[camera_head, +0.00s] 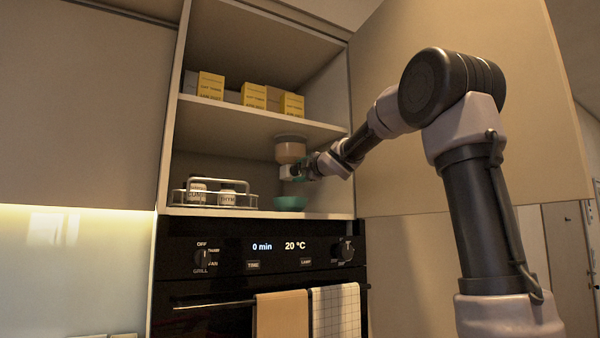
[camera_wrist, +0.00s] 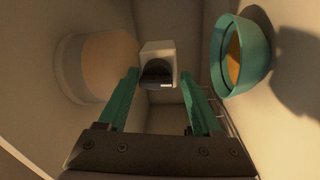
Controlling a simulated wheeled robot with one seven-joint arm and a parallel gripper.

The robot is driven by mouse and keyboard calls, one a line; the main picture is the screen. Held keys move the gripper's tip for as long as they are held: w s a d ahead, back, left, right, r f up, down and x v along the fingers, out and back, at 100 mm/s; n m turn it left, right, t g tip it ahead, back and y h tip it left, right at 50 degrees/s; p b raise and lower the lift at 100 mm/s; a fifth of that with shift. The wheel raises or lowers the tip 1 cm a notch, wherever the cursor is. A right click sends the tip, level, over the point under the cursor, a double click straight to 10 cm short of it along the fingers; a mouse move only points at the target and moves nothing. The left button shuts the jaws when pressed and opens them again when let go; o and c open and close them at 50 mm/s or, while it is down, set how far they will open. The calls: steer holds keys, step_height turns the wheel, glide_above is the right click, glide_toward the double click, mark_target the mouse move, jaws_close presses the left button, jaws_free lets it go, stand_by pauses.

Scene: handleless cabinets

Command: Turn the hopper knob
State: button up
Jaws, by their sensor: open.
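The hopper (camera_head: 290,152), a clear container with tan contents, stands in the lower cabinet compartment; it also shows at the left of the wrist view (camera_wrist: 100,65). A white block with a dark, rounded front (camera_wrist: 157,62) sits beside it; this looks like the knob housing, but the knob's exact shape is unclear. My gripper (camera_head: 302,170) reaches in from the right. In the wrist view my gripper (camera_wrist: 158,77) is open, with its teal fingers spread to either side of the block. I cannot tell whether they touch it.
A teal bowl (camera_head: 290,202) stands below the hopper; it also shows in the wrist view (camera_wrist: 240,58) with orange-brown inside. A wire rack (camera_head: 212,197) with jars is to the left. Boxes (camera_head: 254,95) sit on the shelf above. An open door (camera_head: 460,110) stands at right; an oven is below.

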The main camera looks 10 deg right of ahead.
steer(key=shift+r, duration=0.3)
steer(key=shift+n, duration=0.4)
steer(key=n, duration=0.4)
steer(key=shift+s+y, duration=0.1)
steer(key=shift+y, duration=0.2)
steer(key=n, duration=0.4)
steer(key=shift+a, duration=0.1)
steer(key=shift+a+n+g+y, duration=0.15)
steer(key=shift+n+g+y, duration=0.15)
steer(key=shift+n, duration=0.8)
steer(key=n, duration=0.7)
steer(key=shift+d+n+g, duration=0.2)
steer(key=shift+n+g, duration=0.1)
steer(key=shift+n, duration=0.1)
steer(key=v, duration=1)
steer(key=shift+s+d, duration=0.2)
steer(key=shift+s, duration=0.1)
